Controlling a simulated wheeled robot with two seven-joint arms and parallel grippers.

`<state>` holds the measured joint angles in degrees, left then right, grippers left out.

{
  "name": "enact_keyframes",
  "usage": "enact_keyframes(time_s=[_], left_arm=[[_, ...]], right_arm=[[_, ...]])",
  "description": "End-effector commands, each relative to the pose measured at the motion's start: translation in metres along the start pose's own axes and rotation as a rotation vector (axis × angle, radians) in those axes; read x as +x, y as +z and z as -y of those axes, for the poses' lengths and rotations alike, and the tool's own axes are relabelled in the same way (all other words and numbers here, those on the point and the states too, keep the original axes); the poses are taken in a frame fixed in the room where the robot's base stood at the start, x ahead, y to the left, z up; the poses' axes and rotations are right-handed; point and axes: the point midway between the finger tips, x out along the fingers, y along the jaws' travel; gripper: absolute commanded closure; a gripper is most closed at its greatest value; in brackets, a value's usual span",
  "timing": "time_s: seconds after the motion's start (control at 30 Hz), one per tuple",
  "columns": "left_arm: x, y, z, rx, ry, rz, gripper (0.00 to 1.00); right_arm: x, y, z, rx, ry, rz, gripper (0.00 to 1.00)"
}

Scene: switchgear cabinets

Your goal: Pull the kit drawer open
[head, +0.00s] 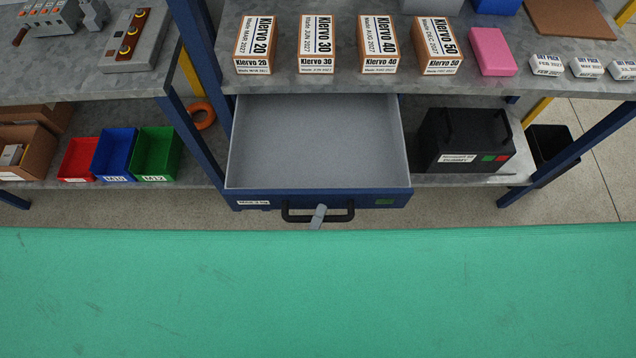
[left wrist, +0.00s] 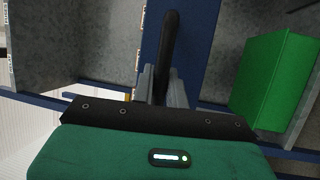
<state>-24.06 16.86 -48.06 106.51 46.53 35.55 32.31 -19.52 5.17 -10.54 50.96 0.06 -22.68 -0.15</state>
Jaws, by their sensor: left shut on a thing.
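The kit drawer (head: 315,145) is pulled out from under the shelf, and its grey inside is empty. Its blue front (head: 260,201) carries a white label at the left. The black bar handle (head: 343,213) sits in the middle of the front. A grey fingertip of my left gripper (head: 318,215) shows at the handle's middle. In the left wrist view, the two grey fingers of the gripper (left wrist: 163,88) are shut on the dark handle (left wrist: 168,45), with the blue drawer front (left wrist: 203,40) behind it. My right gripper is not in view.
Boxes (head: 317,45) stand on the shelf above. Red, blue and green bins (head: 157,153) stand left of the drawer, and a black case (head: 465,140) stands to its right. A green surface (head: 318,290) fills the lower head view and hides what is below it.

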Motion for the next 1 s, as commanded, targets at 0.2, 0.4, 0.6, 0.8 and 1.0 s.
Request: enact_keyframes(time_s=[0.2, 0.4, 0.6, 0.8, 1.0], left_arm=[[-0.024, 0.010, -0.004, 0.000, -0.002, 0.001, 1.00], [-0.030, 0.012, -0.005, 0.000, -0.001, 0.000, 1.00], [-0.030, 0.012, -0.005, 0.000, -0.001, 0.000, 1.00], [-0.029, 0.012, -0.005, 0.000, -0.001, 0.000, 0.64], [-0.029, 0.012, -0.005, 0.000, 0.000, 0.000, 0.64]], right_arm=[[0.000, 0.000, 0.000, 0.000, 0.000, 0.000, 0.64], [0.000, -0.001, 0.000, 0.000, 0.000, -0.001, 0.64], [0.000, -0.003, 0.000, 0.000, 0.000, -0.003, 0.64], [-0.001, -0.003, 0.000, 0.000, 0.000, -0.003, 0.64], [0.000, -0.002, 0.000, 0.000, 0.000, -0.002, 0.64]])
